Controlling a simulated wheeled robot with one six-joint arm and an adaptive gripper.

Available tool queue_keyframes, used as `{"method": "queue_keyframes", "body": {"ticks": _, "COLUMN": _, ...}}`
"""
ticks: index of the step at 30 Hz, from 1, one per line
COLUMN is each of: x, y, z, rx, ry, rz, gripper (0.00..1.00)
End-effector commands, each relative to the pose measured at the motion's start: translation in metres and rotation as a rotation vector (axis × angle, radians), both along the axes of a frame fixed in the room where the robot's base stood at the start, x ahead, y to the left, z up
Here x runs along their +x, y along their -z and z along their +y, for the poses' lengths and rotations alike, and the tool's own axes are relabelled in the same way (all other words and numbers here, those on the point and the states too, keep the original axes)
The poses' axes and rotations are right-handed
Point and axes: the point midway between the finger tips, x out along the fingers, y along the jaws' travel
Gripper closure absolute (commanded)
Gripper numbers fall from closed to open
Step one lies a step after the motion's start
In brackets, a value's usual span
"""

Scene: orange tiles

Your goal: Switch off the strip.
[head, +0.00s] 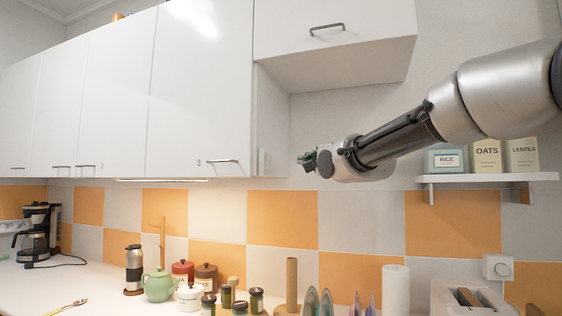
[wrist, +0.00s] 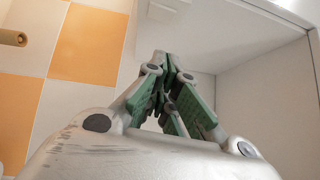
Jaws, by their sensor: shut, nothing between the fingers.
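The light strip (head: 162,180) is a thin bright bar under the white wall cabinets in the head view. It looks lit, with a glow on the tiles below. A small pale plate (head: 263,162), possibly a switch, is on the cabinet side panel facing the open bay. My gripper (head: 303,160) is shut and empty, to the right of that plate and apart from it in the picture. In the wrist view its green-padded fingers (wrist: 165,62) come together below a small white block (wrist: 170,5) on a white surface. I cannot tell whether this block is the same plate.
The raised cabinet (head: 335,45) hangs above my gripper. A shelf (head: 487,179) with several tins is at the right. The counter (head: 85,295) below holds a coffee maker (head: 37,225), a green teapot (head: 159,286), jars and a roll holder (head: 292,282). A socket (head: 497,267) is at the lower right.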

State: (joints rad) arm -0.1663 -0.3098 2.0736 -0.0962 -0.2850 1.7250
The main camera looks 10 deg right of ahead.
Motion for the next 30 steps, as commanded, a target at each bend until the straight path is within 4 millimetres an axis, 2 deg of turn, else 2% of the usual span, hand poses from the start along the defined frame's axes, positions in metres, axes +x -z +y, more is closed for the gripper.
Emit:
{"method": "queue_keyframes", "body": {"ticks": 12, "x": 0.0, "y": 0.001, "z": 0.0, "rx": 0.027, "ry": -0.002, "rz": 0.009, "gripper": 1.0}}
{"method": "queue_keyframes", "body": {"ticks": 16, "x": 0.008, "y": 0.001, "z": 0.001, "rx": 0.026, "ry": -0.002, "rz": 0.01, "gripper": 1.0}}
{"method": "queue_keyframes", "body": {"ticks": 20, "x": 0.028, "y": 0.0, "z": 0.005, "rx": 0.026, "ry": -0.002, "rz": 0.011, "gripper": 1.0}}
{"method": "queue_keyframes", "body": {"ticks": 30, "x": 0.099, "y": -0.006, "z": 0.019, "rx": 0.025, "ry": -0.002, "rz": 0.011, "gripper": 1.0}}
